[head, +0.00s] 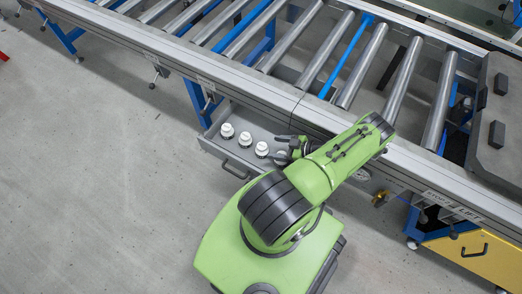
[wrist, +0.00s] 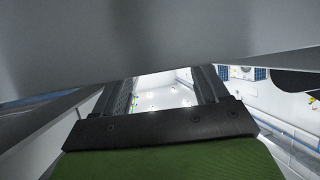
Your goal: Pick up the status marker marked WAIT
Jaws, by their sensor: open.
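Several white, round-topped pieces stand in an open grey drawer (head: 213,146) under the conveyor in the head view. Three show clearly: a left one (head: 227,130), a middle one (head: 245,139) and a right one (head: 262,149). A further pale shape beside my gripper is partly hidden. No lettering is readable, so I cannot tell which is the WAIT marker. My gripper (head: 284,141) is at the drawer's right part, just right of the right piece. In the wrist view its two dark fingers (wrist: 164,82) are apart, with no piece visible between them.
The conveyor's side rail (head: 250,82) runs above the drawer, close to my arm. A grey surface (wrist: 150,40) fills the upper wrist view, near the fingers. A dark case (head: 495,125) lies at the conveyor's right end. The floor (head: 90,190) at left is clear.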

